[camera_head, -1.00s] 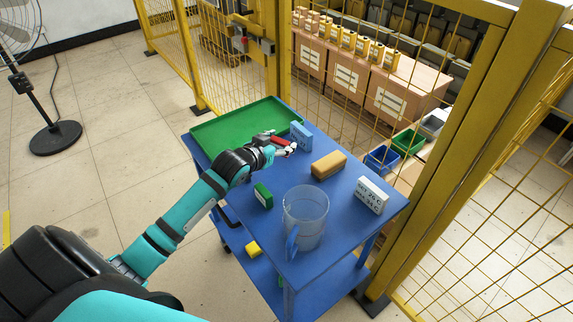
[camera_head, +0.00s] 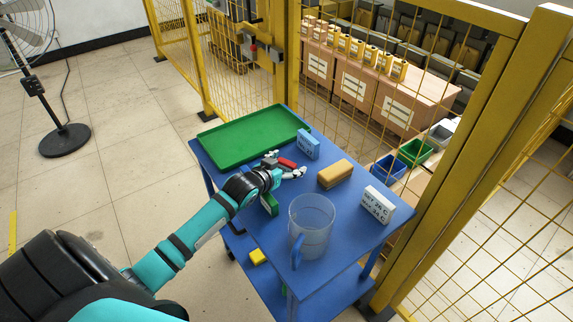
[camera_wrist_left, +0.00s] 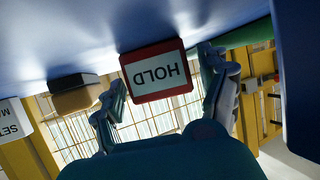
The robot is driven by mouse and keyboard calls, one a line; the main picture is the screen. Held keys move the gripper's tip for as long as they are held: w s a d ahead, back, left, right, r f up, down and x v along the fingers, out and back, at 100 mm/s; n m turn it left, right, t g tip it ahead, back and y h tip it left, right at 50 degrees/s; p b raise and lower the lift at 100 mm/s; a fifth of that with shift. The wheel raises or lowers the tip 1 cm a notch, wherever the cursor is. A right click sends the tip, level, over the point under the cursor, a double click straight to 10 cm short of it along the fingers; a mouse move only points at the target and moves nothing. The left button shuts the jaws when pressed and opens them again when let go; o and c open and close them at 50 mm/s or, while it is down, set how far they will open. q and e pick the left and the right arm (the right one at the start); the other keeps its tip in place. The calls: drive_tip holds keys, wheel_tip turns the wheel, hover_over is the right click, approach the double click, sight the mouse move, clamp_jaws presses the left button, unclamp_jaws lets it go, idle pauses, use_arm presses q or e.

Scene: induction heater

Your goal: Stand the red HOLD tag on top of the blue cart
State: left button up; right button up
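The red HOLD tag (camera_head: 287,163) is on the blue cart top (camera_head: 262,238) in front of the green tray. In the wrist view, which is upside down, the tag (camera_wrist_left: 156,71) has a white face with HOLD on it. It looks upright with its lower edge at the cart surface; exact contact is hard to tell. My left gripper (camera_head: 284,168) is around it, low over the cart. In the wrist view its fingers (camera_wrist_left: 162,80) are spread on either side of the tag, with a gap at the right finger. My right gripper is not in view.
A green tray (camera_head: 225,150), blue block (camera_head: 307,146), tan block (camera_head: 335,173), white labelled block (camera_head: 378,204), clear jug (camera_head: 312,225) and green block (camera_head: 270,204) stand on the cart. The green block is partly behind my arm. Yellow fencing (camera_head: 475,110) rises behind the cart.

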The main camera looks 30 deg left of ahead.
use_arm(q)
drive_tip(key=shift+s+r, duration=0.1)
drive_tip(key=shift+r, duration=0.1)
drive_tip(key=v, duration=0.7)
drive_tip(key=shift+s+r, duration=0.1)
